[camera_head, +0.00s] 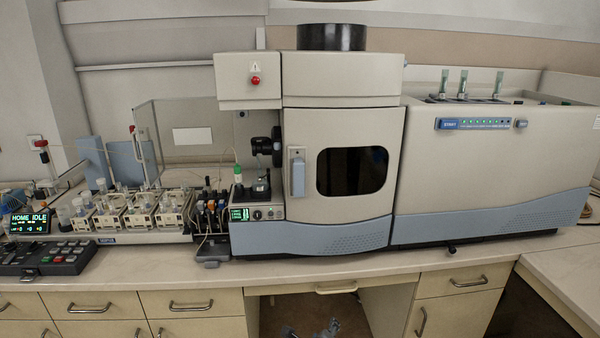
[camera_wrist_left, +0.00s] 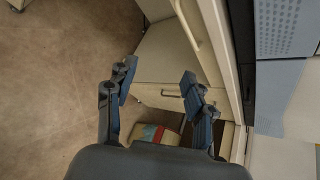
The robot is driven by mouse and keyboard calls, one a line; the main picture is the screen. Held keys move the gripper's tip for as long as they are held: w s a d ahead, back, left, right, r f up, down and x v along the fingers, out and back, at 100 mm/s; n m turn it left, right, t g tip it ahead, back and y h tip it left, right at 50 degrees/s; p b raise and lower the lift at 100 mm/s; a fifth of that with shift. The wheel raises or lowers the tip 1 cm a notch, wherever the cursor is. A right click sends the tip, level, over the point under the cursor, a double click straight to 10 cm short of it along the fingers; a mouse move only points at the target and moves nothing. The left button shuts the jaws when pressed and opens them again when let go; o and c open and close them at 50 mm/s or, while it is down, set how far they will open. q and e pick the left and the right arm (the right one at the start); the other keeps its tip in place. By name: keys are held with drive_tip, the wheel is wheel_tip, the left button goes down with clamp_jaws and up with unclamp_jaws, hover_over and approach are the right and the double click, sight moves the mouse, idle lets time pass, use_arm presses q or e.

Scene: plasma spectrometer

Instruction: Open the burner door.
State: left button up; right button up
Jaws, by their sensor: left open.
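The burner door (camera_head: 345,125) is the pale front panel with a dark window (camera_head: 352,171) in the middle of the spectrometer. It looks shut. Its light blue handle (camera_head: 298,177) stands upright at the door's left edge. My left gripper (camera_wrist_left: 156,82) is open and empty in the left wrist view, with floor and drawers behind its fingers. It is away from the handle, which that view does not show. Small grey-blue gripper-like parts (camera_head: 325,328) show at the bottom edge of the head view, below the counter. My right gripper is not clearly seen.
The counter (camera_head: 365,262) has a clear strip in front of the spectrometer. A sampler with several vials (camera_head: 140,212) and a control box (camera_head: 45,258) stand at left. Drawers (camera_head: 190,305) lie below the counter. The knee space under its middle is open.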

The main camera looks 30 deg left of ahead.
use_arm(q)
drive_tip(key=w+a+r+m+t+y, duration=0.1)
drive_tip(key=w+r+m, duration=0.1)
drive_tip(key=r, duration=0.8)
drive_tip(key=w+a+r+m+t+y, duration=0.2)
drive_tip(key=w+r, duration=0.1)
drive_tip(key=r, duration=0.7)
drive_tip(key=m+t+y, duration=0.1)
drive_tip(key=m+y, duration=0.2)
drive_tip(key=y, duration=0.1)
approach(299, 172)
drive_tip(key=p+x, duration=0.3)
drive_tip(key=x, duration=0.6)
clamp_jaws()
